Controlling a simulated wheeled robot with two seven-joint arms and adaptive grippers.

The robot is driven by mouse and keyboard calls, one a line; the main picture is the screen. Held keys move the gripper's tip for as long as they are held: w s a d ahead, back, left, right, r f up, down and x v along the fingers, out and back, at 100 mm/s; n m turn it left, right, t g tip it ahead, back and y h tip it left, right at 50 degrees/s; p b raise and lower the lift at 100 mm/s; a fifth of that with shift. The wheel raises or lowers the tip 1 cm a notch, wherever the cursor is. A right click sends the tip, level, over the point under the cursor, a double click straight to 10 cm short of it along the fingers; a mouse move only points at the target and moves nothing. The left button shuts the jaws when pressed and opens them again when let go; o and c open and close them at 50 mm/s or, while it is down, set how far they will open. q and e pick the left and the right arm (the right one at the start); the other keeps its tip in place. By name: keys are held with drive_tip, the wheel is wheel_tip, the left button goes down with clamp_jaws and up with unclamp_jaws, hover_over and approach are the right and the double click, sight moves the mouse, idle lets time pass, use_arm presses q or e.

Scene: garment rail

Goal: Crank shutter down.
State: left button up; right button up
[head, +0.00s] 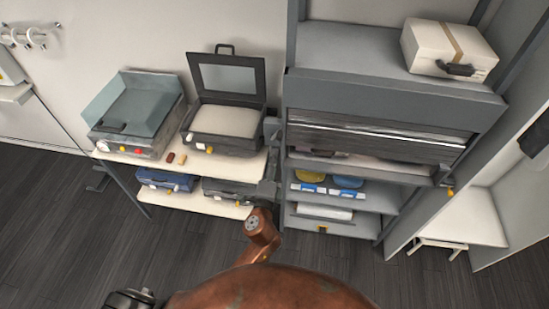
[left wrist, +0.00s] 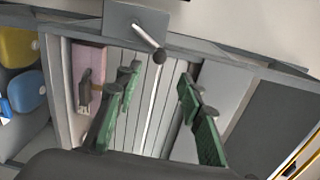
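The grey shutter (head: 375,138) hangs part way down the front of the shelf cabinet (head: 395,98); shelves below it are open to view. In the left wrist view a crank, with a pale arm and a black knob (left wrist: 159,57), stands out from a grey mounting plate (left wrist: 122,20). My left gripper (left wrist: 158,82) has green-padded fingers spread wide; the knob appears between and just beyond the fingertips, with no visible contact. In the head view this gripper (head: 268,180) is at the cabinet's left side, partly hidden by my arm.
A table (head: 112,157) with an open dark case (head: 225,120) and a grey machine (head: 135,110) stands close left of the cabinet. A white box (head: 450,48) sits on the cabinet top. Yellow and blue items lie on a shelf. The floor in front is clear.

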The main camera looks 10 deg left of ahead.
sight(279, 140)
use_arm(q)
drive_tip(key=w+m+b, duration=0.1)
drive_tip(key=w+m, duration=0.2)
drive_tip(key=m, duration=0.2)
drive_tip(key=w+m+b, duration=0.2)
drive_tip(key=w+m, duration=0.2)
drive_tip(key=m, duration=0.1)
drive_tip(key=w+m+b, duration=0.1)
drive_tip(key=w+m, duration=0.3)
drive_tip(key=m, duration=0.1)
drive_tip(key=shift+w+a+f+h, duration=0.2)
drive_tip(key=shift+a+f+h, duration=0.05)
drive_tip(key=shift+a+h, duration=0.1)
clamp_jaws()
idle(0.3)
